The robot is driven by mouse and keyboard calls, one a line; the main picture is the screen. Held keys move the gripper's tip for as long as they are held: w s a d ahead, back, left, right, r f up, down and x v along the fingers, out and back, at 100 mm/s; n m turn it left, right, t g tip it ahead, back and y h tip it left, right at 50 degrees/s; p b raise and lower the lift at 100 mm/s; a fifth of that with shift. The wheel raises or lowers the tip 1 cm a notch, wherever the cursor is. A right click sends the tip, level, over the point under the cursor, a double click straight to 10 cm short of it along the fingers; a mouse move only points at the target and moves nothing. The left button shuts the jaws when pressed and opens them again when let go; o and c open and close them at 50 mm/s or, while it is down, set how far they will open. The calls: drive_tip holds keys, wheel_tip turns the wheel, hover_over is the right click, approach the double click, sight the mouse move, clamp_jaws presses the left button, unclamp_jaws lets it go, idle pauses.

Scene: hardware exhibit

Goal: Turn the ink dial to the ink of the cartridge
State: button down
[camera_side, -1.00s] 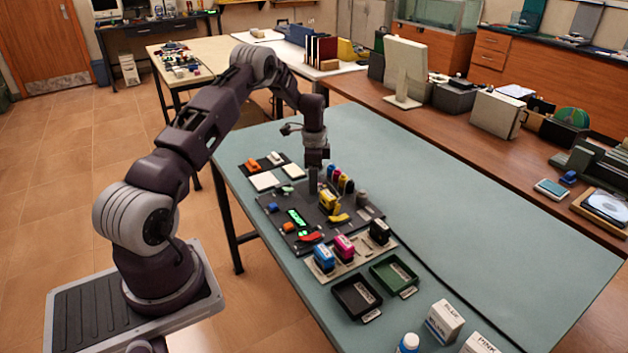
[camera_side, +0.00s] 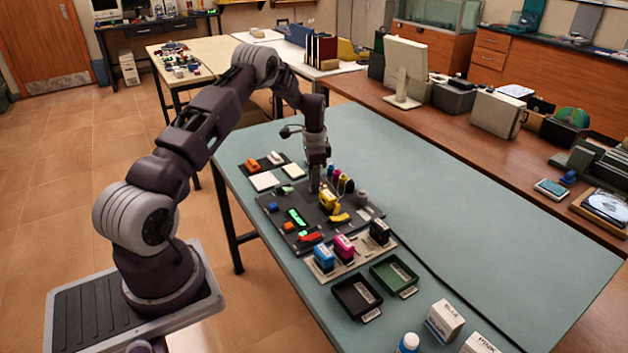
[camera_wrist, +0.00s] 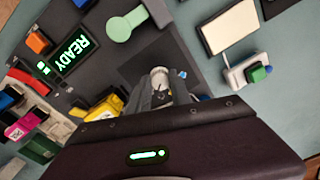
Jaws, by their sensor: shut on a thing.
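My gripper (camera_side: 314,186) is low over the dark panel (camera_side: 273,219). In the wrist view my gripper (camera_wrist: 160,90) is shut on a pale round knob (camera_wrist: 159,72), which looks like the ink dial. Its markings cannot be read, and the fingers hide much of it. A yellow cartridge (camera_side: 328,201) stands on the panel just right of my gripper; it also shows partly in the wrist view (camera_wrist: 108,104). A lit green display (camera_side: 297,217) on the panel reads READY in the wrist view (camera_wrist: 70,50).
Several small coloured bottles (camera_side: 342,181) stand close behind my gripper. Blue (camera_side: 323,259), magenta (camera_side: 344,248) and black (camera_side: 379,232) cartridges stand on a pale rack in front. Black (camera_side: 357,297) and green (camera_side: 394,275) trays lie nearer. The table's right side is clear.

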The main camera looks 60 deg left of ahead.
drive_tip(key=n, duration=0.4)
drive_tip(key=shift+n, duration=0.3)
drive_tip(key=n, duration=0.4)
drive_tip(key=shift+w+n, duration=0.1)
drive_tip(key=shift+n, duration=0.2)
drive_tip(key=c, duration=1.2)
unclamp_jaws()
drive_tip(key=shift+d, duration=0.1)
drive_tip(key=shift+o, duration=0.2)
wheel_tip(320, 180, up, 7)
drive_tip(key=shift+d+r, duration=0.1)
